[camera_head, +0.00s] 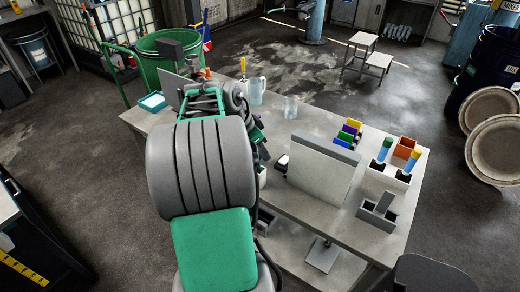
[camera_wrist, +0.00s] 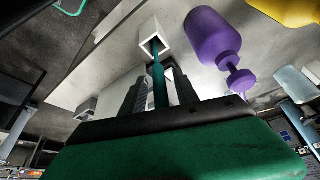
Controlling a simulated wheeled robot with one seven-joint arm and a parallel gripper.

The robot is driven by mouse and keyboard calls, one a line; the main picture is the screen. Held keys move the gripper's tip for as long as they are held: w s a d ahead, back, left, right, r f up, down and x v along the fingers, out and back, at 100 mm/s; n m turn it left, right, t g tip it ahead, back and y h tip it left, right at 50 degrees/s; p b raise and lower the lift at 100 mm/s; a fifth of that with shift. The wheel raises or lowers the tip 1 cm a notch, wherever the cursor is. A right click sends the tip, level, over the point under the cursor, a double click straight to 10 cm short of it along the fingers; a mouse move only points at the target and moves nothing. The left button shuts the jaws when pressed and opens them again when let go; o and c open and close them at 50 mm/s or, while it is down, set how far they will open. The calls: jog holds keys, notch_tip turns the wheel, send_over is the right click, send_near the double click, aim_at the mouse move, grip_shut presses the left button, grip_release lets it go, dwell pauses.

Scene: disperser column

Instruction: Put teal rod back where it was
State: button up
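The teal rod (camera_wrist: 159,84) shows in the wrist view, lengthwise between the two dark fingers of my gripper (camera_wrist: 159,92). The fingers lie close along both sides of the rod and look shut on it. The rod's far end overlaps the square mouth of a white holder (camera_wrist: 149,47). I cannot tell whether the tip is inside the mouth or in front of it. In the head view my own arm covers the gripper, and I cannot make out the rod there.
A purple bottle-shaped thing (camera_wrist: 212,32) is close to the right of the holder, and a yellow thing (camera_wrist: 290,10) is farther right.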

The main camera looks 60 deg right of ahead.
jog(key=shift+r, duration=0.25)
jog(key=v, duration=1.2)
jog(key=w+a+n+t, duration=0.2)
jog(key=w+a+n, duration=0.5)
jog(key=w+a, duration=0.15)
jog(key=w+a+f+n+t+y, duration=0.1)
jog(key=a+f+n+t+y, duration=0.1)
jog(key=a+n, duration=0.6)
jog(key=w+a+f+n+t+y, duration=0.1)
jog(key=a+f+n, duration=0.4)
jog(key=a, duration=1.8)
jog(key=n+t+y, duration=0.1)
jog(key=n, duration=0.3)
jog(key=shift+f+n+p, duration=0.25)
jog(key=shift+n+p, duration=0.05)
jog(key=shift+p, duration=0.05)
jog(key=shift+w+a, duration=0.1)
